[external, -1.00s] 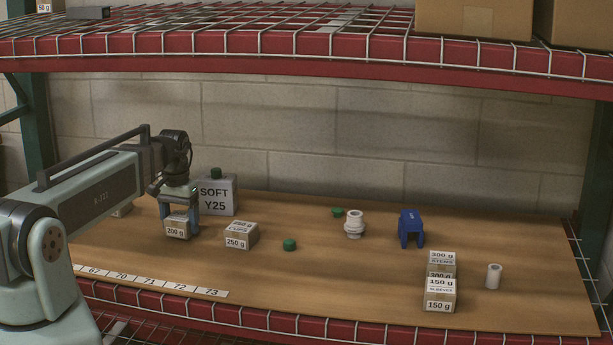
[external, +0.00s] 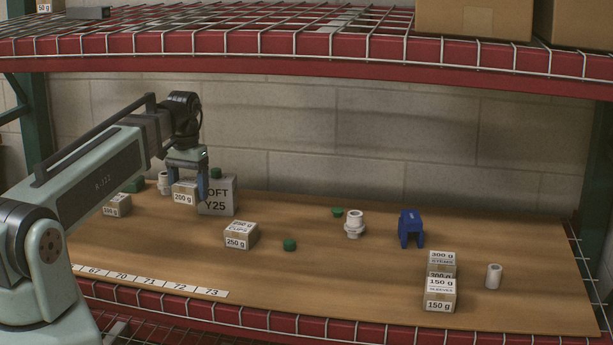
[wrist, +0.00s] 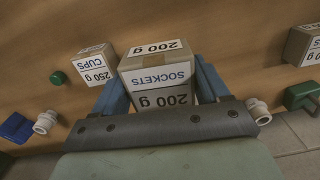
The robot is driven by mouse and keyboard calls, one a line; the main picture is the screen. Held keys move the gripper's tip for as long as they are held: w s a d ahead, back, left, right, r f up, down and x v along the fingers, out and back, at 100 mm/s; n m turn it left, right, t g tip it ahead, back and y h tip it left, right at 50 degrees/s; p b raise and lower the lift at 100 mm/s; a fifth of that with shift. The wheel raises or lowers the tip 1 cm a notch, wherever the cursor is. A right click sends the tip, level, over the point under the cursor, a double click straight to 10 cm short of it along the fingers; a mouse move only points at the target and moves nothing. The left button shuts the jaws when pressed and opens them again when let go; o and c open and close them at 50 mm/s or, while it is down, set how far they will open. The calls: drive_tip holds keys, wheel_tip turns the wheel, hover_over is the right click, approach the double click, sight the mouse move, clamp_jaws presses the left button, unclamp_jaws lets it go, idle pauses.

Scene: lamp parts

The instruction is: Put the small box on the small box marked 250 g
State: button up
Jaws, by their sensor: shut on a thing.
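My gripper (external: 187,188) is shut on a small box marked 200 g (external: 184,194) and holds it up above the board, left of the small box marked 250 g. In the wrist view the 200 g box (wrist: 158,77), labelled SOCKETS, sits between the two blue fingers. The small box marked 250 g (external: 240,235) stands on the board with nothing on it.
Another small box (external: 117,205) is at the left. A green cap (external: 289,245) lies right of the 250 g box. Boxes marked 300 g (external: 442,262) and 150 g (external: 440,295) stand at the right.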

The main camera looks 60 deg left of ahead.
wheel_tip(320, 180, up, 5)
drive_tip(key=m, duration=0.1)
hover_over(240, 227)
drive_tip(key=shift+d+f+n, duration=0.1)
drive_tip(key=shift+f+n, duration=0.55)
drive_tip(key=shift+f, duration=2)
drive_tip(key=shift+f+n, duration=0.65)
drive_tip(key=shift+f, duration=1.95)
drive_tip(key=shift+f, duration=0.1)
drive_tip(key=o, duration=1.2)
drive_tip(key=shift+c, duration=0.2)
drive_tip(key=shift+r, duration=6.1)
